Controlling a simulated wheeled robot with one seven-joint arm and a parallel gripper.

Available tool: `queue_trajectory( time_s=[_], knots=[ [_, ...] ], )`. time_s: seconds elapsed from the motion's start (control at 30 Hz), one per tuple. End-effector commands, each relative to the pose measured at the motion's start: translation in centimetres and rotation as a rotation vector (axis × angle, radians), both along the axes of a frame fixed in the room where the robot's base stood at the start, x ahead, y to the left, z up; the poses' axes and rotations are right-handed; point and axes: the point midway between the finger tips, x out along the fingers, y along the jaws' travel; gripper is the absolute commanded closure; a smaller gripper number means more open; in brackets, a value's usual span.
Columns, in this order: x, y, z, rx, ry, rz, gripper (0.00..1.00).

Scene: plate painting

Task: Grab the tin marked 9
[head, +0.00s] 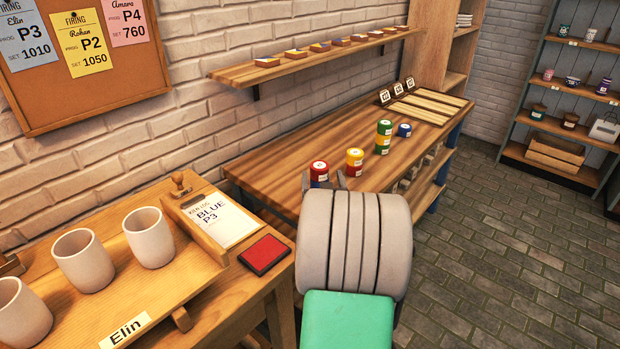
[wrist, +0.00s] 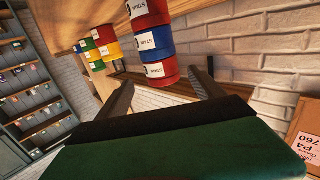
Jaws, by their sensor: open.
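Several coloured tins stand on the long wooden workbench (head: 290,165); their numbers are too small or cut off to read, so I cannot tell which is 9. The nearest stack has a red tin (head: 319,168) on top, with a blue one below. Beyond it are a yellow-topped stack (head: 354,157), a green-topped stack (head: 384,128) and a single blue tin (head: 404,130). My gripper (wrist: 162,76) is open and empty. In the wrist view, tilted nearly upside down, its fingers point toward the red-blue-red stack (wrist: 151,42); I see no contact.
A wall shelf (head: 300,62) with small tiles hangs above the workbench. At the bench's far end are slatted boards (head: 430,108) and small number cards. A nearer table holds white cups (head: 149,237), a clipboard (head: 222,218) and a red pad (head: 264,254). Tiled floor lies open right.

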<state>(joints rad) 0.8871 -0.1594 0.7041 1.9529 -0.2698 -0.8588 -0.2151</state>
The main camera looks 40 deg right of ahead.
Motion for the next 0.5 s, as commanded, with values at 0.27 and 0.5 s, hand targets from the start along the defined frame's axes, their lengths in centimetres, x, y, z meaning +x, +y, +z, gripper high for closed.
queue_trajectory(
  time_s=[0.27, 0.5],
  knots=[
    [2.6, -1.0, -0.5, 0.001, 0.002, 0.015, 0.22],
    [5.7, -3.6, 0.0, 0.002, 0.002, 0.017, 0.22]
  ],
)
